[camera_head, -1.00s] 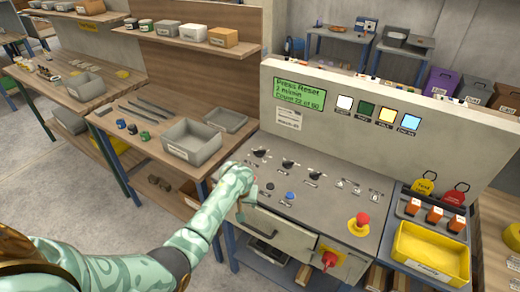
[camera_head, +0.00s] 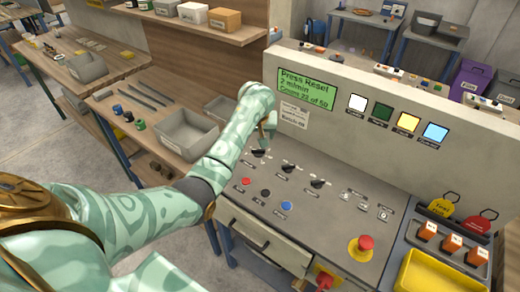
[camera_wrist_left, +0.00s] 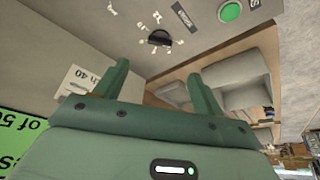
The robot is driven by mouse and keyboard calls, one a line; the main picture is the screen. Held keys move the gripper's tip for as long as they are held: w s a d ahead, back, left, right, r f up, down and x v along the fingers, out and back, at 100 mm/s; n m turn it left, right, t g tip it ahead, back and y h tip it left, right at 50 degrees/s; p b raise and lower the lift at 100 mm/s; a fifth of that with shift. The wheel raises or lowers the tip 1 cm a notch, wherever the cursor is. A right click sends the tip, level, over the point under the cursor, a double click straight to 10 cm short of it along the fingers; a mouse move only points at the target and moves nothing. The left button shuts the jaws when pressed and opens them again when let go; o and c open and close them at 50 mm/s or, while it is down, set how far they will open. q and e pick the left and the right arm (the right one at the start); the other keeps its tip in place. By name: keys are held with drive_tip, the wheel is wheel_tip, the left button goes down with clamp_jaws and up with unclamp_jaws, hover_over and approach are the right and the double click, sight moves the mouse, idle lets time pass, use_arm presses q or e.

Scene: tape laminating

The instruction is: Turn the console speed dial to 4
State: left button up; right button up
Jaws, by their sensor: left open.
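The console (camera_head: 330,215) has a row of three black dials on its sloped panel: a left dial (camera_head: 258,153), a middle dial (camera_head: 288,168) and a right dial (camera_head: 317,184). Their labels are too small to read in the head view. The display (camera_head: 306,90) reads "Press Reset", "2 m/min" and a count line. My left gripper (camera_head: 268,128) is above the left dial, apart from it. In the left wrist view my left gripper (camera_wrist_left: 160,85) is open and empty, with a black dial (camera_wrist_left: 158,38) ringed by marks beyond the fingertips. My right gripper is not in view.
Red, black and blue buttons (camera_head: 286,206) sit below the dials. A red emergency stop (camera_head: 363,243) is at the panel's front right. A yellow tray (camera_head: 432,272) stands to the right. The upright panel with lamps rises behind my gripper.

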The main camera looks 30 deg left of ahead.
sight(258, 150)
use_arm(q)
drive_tip(key=b+x, duration=0.6)
drive_tip(key=x, duration=0.6)
drive_tip(key=shift+a+f+b, duration=0.15)
drive_tip(key=shift+f+b, duration=0.1)
drive_tip(key=shift+b, duration=0.05)
drive_tip(key=c, duration=1)
